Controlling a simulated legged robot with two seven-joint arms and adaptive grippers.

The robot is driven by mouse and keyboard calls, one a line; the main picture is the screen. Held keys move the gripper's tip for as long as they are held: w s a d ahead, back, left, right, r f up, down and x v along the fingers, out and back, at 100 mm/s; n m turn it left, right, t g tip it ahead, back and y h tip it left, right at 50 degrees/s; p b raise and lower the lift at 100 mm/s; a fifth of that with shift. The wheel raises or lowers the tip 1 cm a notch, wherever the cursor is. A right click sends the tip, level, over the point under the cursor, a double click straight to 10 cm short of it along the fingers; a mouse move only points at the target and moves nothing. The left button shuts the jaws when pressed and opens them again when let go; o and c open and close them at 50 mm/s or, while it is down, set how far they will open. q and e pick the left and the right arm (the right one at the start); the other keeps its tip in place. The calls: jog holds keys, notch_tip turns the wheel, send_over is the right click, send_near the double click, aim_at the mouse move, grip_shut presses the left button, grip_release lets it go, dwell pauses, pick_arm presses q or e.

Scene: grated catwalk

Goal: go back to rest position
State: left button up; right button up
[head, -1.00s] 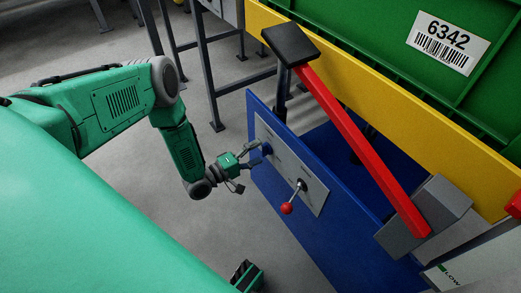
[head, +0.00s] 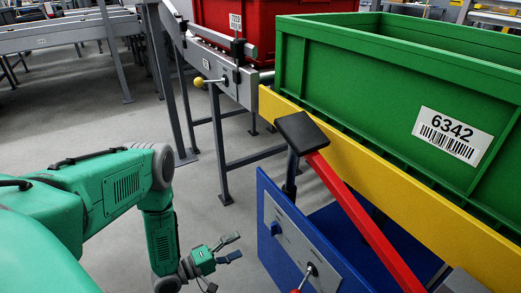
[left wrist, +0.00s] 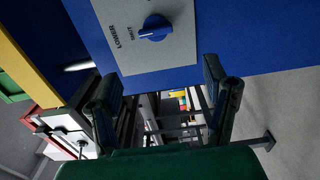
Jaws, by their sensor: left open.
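My left gripper (head: 228,248) is open and empty, in front of and to the left of a blue panel (head: 272,196). In the left wrist view its two fingers (left wrist: 165,105) stand wide apart with nothing between them. A blue knob (head: 276,228) sits on the panel's grey plate, apart from the fingers; it also shows in the left wrist view (left wrist: 155,28), beside lettering. A lever (head: 309,270) with a red end stands lower on the plate, partly cut off by the bottom edge. My right gripper is not in view.
A red bar (head: 360,220) with a black end slants across the blue unit. A green crate (head: 390,85) labelled 6342 stands behind a yellow beam (head: 400,200). A red crate (head: 285,25) sits on a grey conveyor at the back. Grey floor (head: 120,110) is open at left.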

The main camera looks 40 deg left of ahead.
pick_arm(q)
jog(key=s+d+f+m+g+y, duration=0.25)
jog(key=d+m+g, duration=0.5)
jog(key=d, duration=0.55)
jog(key=s+r+m+g+y, duration=0.2)
jog(key=s+m+g, duration=0.25)
jog(key=s, duration=0.35)
jog(key=s+a+r+m+g+y, duration=0.35)
jog(key=s+r, duration=0.25)
jog(key=s, duration=0.3)
notch_tip(320, 180, up, 16)
jog(key=n+h+p, duration=0.1)
jog(key=p, duration=1.7)
jog(key=shift+a+r, duration=0.2)
jog(key=shift+a, duration=0.05)
jog(key=shift+w+f+g, duration=0.1)
jog(key=shift+w+g, duration=0.1)
jog(key=shift+g, duration=0.05)
